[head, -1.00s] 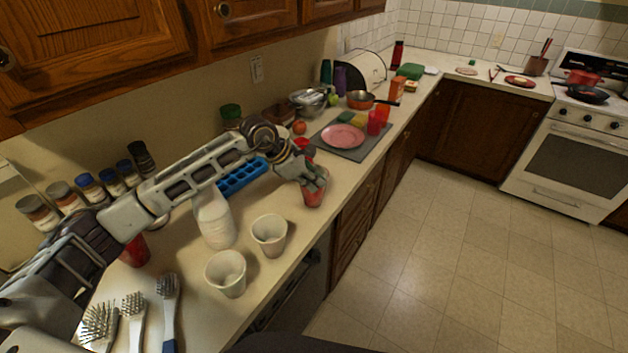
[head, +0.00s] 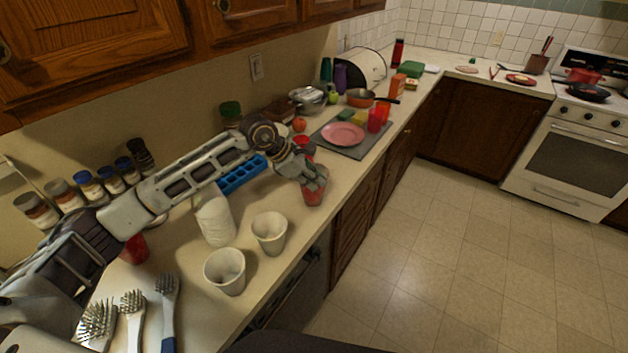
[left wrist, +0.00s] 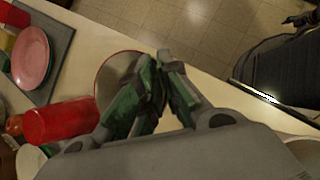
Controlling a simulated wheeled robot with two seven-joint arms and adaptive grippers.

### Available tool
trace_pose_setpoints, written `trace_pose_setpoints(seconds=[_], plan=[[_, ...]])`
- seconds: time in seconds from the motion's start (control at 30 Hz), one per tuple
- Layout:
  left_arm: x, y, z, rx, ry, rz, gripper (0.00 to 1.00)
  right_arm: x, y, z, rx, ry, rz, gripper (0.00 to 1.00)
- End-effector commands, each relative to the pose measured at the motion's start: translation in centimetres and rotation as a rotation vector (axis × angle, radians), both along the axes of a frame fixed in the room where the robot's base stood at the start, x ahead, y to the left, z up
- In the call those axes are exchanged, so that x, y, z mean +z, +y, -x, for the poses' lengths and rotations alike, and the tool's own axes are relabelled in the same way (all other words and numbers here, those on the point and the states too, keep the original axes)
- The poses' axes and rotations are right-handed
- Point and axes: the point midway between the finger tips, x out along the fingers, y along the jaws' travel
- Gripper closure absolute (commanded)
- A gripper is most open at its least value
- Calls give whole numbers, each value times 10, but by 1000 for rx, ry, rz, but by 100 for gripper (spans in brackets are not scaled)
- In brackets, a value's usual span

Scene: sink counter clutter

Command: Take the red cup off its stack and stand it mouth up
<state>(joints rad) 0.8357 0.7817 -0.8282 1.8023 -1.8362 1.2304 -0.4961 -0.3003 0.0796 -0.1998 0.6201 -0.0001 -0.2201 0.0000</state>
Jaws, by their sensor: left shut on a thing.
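The red cup (head: 313,194) is at the counter's front edge, below my left gripper (head: 314,176) in the head view. In the left wrist view the cup (left wrist: 112,75) shows its pale inside and thin red rim, mouth up towards the camera. My left gripper (left wrist: 158,92) is shut on the cup's wall at the rim, its green-padded fingers close together. The fingers hide part of the cup. The cup looks upright and apart from other cups; its base contact is hard to see. My right gripper is not in view.
Brushes (head: 168,305) lie at the near end. A blue tray (head: 243,174) is behind my arm. A pink plate (head: 343,134) lies farther along. Another red object (left wrist: 62,121) is beside the held cup.

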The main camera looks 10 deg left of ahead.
Motion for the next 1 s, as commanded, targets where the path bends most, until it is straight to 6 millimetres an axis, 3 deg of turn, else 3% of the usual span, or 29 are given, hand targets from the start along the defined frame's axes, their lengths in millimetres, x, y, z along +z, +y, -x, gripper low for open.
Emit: trace_pose_setpoints(seconds=[0.7,0.73,0.9,1.0], plan=[[-4,0,0,0,0,0,100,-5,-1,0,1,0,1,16],[-4,0,0,0,0,0,90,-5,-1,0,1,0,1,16],[-4,0,0,0,0,0,69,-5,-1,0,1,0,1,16],[-4,0,0,0,0,0,69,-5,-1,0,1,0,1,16]])
